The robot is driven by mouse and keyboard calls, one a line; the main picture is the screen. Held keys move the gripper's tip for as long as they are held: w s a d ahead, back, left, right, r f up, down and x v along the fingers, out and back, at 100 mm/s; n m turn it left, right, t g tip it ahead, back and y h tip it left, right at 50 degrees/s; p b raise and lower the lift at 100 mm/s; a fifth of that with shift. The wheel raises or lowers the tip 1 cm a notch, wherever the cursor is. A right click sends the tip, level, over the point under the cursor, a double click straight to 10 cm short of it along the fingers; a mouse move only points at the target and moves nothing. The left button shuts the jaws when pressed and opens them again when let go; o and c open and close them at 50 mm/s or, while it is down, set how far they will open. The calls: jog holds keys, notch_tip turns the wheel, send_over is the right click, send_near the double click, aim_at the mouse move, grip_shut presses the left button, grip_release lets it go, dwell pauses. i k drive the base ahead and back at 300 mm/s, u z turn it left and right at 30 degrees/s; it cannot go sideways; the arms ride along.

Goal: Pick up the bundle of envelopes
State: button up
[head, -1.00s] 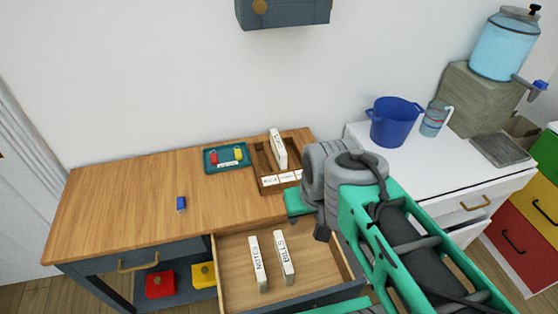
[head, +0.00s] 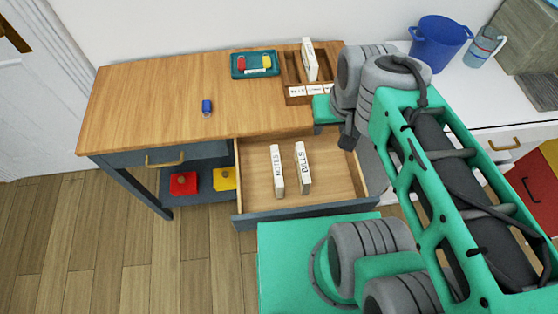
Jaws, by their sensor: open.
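Two white bundles of envelopes stand upright on edge in the open drawer: one marked NOTES (head: 278,171) and, to its right, one marked BILLS (head: 302,168). A third white bundle (head: 310,60) stands tilted in the wooden sorter (head: 291,93) at the back right of the desk; its label is unreadable. My gripper (head: 347,139) is above the drawer's back right corner, apart from the bundles and to the right of BILLS. It is mostly hidden by my wrist, and its fingers are hard to make out. Nothing shows in it.
The open drawer (head: 342,178) juts out from the wooden desk (head: 160,100). On the desk are a blue item (head: 207,107) and a teal tray (head: 234,70) with red and yellow pieces. A blue bucket (head: 438,42) stands on the white counter at right. The desk's left part is mostly clear.

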aim_at(277, 169)
jog(key=u, duration=0.85)
jog(key=k, duration=0.55)
jog(key=u, duration=1.95)
